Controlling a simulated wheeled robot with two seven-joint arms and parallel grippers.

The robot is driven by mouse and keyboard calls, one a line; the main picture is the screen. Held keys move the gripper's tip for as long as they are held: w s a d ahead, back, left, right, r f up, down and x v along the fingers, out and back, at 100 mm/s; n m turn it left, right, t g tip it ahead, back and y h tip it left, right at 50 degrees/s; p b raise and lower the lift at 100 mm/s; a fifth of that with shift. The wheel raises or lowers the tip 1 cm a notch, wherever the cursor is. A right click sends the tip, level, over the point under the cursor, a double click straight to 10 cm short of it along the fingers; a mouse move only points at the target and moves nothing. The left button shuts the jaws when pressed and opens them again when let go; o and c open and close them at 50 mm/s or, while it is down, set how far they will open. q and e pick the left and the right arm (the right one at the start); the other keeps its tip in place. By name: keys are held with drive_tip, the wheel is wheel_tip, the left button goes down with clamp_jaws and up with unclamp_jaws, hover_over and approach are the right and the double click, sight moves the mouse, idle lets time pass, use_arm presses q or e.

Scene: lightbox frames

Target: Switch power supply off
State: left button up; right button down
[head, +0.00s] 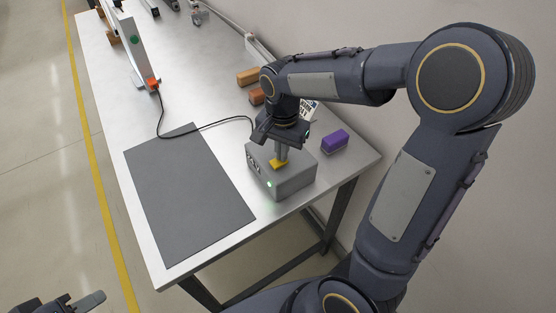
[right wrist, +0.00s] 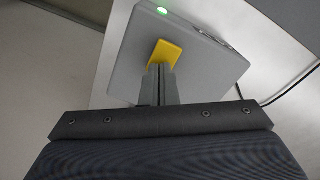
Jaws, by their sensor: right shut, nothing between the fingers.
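The power supply (head: 290,184) is a grey box near the right front corner of the table, with a green light lit on its front edge. It also shows in the right wrist view (right wrist: 204,72), with the green light at the top left. A yellow switch plate (head: 278,164) lies on its top and also shows in the right wrist view (right wrist: 165,52). My right gripper (head: 281,157) is shut and empty, pointing down, its fingertips at the yellow plate. I cannot tell whether they touch it. My left gripper (head: 88,301) is partly visible at the bottom left, away from the table.
A dark mat (head: 188,195) lies left of the power supply. A black cable (head: 205,126) runs from the box to a lightbox frame (head: 131,45). A purple block (head: 335,141) and orange-brown blocks (head: 247,77) stand along the wall side of the table (head: 95,70).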

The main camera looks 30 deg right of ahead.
wheel_tip(320, 180, up, 7)
drive_tip(key=p, duration=0.6)
drive_tip(key=shift+f, duration=0.1)
idle(0.3)
idle(0.3)
drive_tip(key=s+a+r+n+t+y, duration=0.2)
drive_tip(key=s+n, duration=0.2)
drive_tip(key=s, duration=0.4)
drive_tip(key=s+a+r+n+t+y, duration=0.1)
drive_tip(key=s+a+r+n+t, duration=0.1)
drive_tip(key=s+n, duration=0.3)
drive_tip(key=s+t, duration=0.1)
drive_tip(key=s, duration=0.3)
drive_tip(key=shift+n+t+y, duration=0.3)
drive_tip(key=shift+y, duration=0.1)
drive_tip(key=shift+a+r, duration=0.1)
drive_tip(key=shift+r, duration=0.05)
